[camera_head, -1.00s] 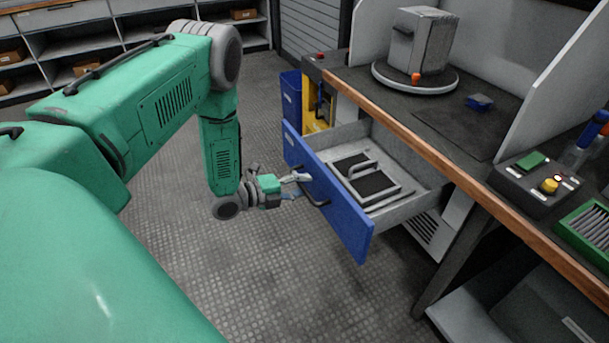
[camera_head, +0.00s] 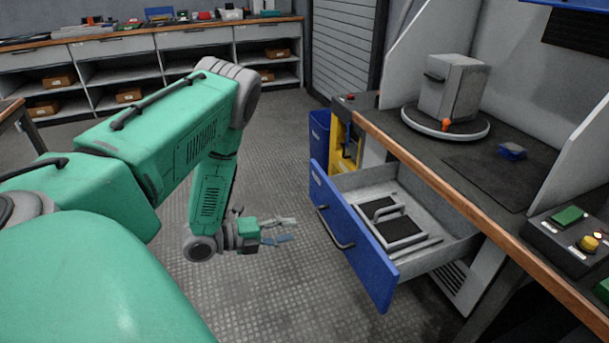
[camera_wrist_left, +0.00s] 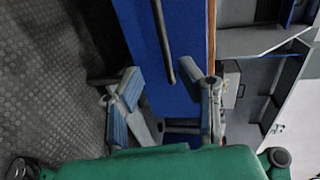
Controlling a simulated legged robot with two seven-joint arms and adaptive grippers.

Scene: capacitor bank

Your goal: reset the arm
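My left arm comes in from the left in the head view. Its gripper (camera_head: 280,231) is open and empty, in the air to the left of the blue-fronted drawer. The drawer front (camera_head: 362,251) is pulled out from the bench, and its dark bar handle (camera_head: 334,228) faces my gripper with a clear gap between them. In the left wrist view the open fingers (camera_wrist_left: 168,104) show in front of the blue drawer front (camera_wrist_left: 186,60) and its handle (camera_wrist_left: 163,40). My right gripper is in neither view.
The open drawer holds a grey framed item with a handle (camera_head: 391,222). The bench (camera_head: 470,215) carries a grey box (camera_head: 453,88) on a round turntable (camera_head: 445,127), a small blue block (camera_head: 512,151) and a button panel (camera_head: 572,240). Bare floor (camera_head: 280,290) lies around my gripper.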

